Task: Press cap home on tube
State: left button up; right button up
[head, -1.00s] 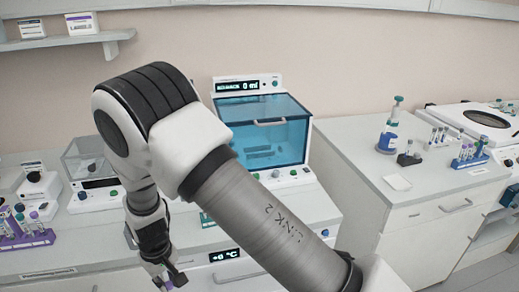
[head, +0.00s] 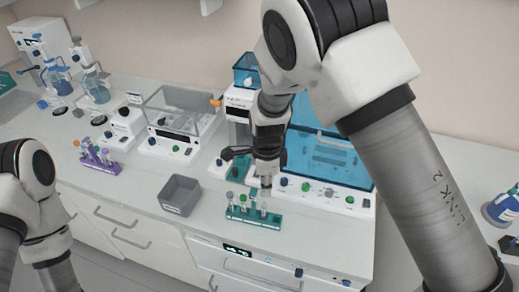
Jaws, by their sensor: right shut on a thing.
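My right gripper (head: 267,187) is shut over the green tube rack (head: 252,217) at the front of the counter. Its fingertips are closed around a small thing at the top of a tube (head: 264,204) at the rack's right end. The cap is mostly hidden by the fingers, and I cannot tell how far down it sits. Other capped tubes (head: 242,201) stand upright to the left in the same rack. My left arm shows at the left edge, but its gripper is out of view.
A grey open bin (head: 180,194) stands left of the rack. A purple rack (head: 96,155) with tubes is farther left. A clear-lidded balance (head: 180,117) and a blue-lidded machine (head: 325,158) stand behind. Counter between bin and purple rack is clear.

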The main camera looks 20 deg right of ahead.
aim_at(264, 203)
jog(key=shift+w+a+r+m, duration=0.25)
jog(key=shift+w+r+m, duration=0.05)
jog(key=shift+r+m, duration=0.1)
jog(key=shift+f, duration=0.2)
jog(key=shift+s+f+b, duration=0.25)
jog(key=shift+s+b, duration=0.05)
jog(key=shift+b, duration=0.3)
notch_tip(264, 203, down, 4)
jog(key=b, duration=0.3)
jog(key=shift+d+r+b, duration=0.1)
jog(key=shift+d+b, duration=0.05)
jog(key=shift+b, duration=0.25)
jog(key=shift+w+f, duration=0.1)
jog(key=shift+f, duration=0.3)
jog(key=shift+s, duration=0.2)
jog(key=shift+w, duration=0.1)
